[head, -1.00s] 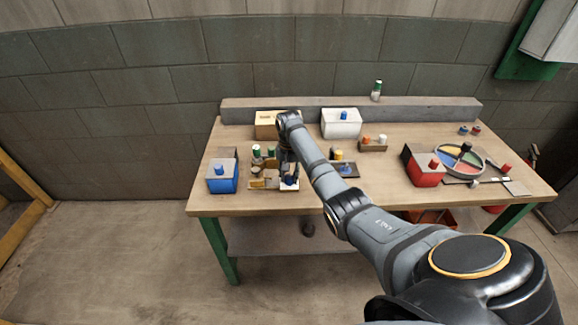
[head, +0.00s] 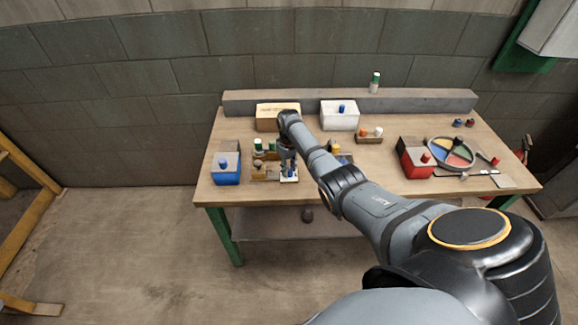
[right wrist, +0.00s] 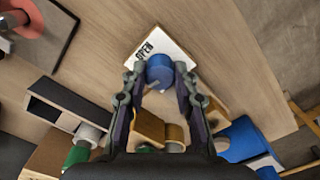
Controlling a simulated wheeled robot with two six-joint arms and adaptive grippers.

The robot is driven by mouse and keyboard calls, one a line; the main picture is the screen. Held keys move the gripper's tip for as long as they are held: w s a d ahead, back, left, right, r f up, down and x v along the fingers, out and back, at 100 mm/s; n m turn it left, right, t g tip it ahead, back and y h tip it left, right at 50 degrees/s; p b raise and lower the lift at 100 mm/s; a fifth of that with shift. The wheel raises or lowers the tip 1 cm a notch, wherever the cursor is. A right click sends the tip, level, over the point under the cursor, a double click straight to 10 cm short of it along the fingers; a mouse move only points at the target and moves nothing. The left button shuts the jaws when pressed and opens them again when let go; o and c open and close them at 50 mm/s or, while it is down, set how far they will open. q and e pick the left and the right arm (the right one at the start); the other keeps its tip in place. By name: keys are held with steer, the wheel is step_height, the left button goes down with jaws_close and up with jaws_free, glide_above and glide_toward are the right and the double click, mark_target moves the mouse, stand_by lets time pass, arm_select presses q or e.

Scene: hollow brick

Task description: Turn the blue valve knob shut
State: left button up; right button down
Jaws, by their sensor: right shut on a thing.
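The blue valve knob (right wrist: 160,72) sits on a white plate (right wrist: 163,50) marked OPEN in the right wrist view. In the head view the white plate (head: 290,179) lies near the table's front edge, left of centre. My right gripper (right wrist: 160,78) is shut on the blue knob, with one finger on each side of it. In the head view the right gripper (head: 289,170) points down over the plate and hides most of the knob. How far the knob is turned I cannot tell. My left gripper is not in view.
A blue box (head: 227,170) stands left of the plate. Small blocks and green-capped pieces (head: 258,145) crowd its left and back. A cardboard box (head: 277,117) and a white box (head: 339,116) stand behind. A red box (head: 414,158) stands at the right.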

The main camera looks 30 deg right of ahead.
mark_target(289, 169)
steer(key=shift+n, duration=1.2)
steer(key=shift+n+p, duration=0.3)
steer(key=c, duration=1)
jaws_free()
step_height(289, 169, up, 12)
steer(key=shift+r, duration=0.1)
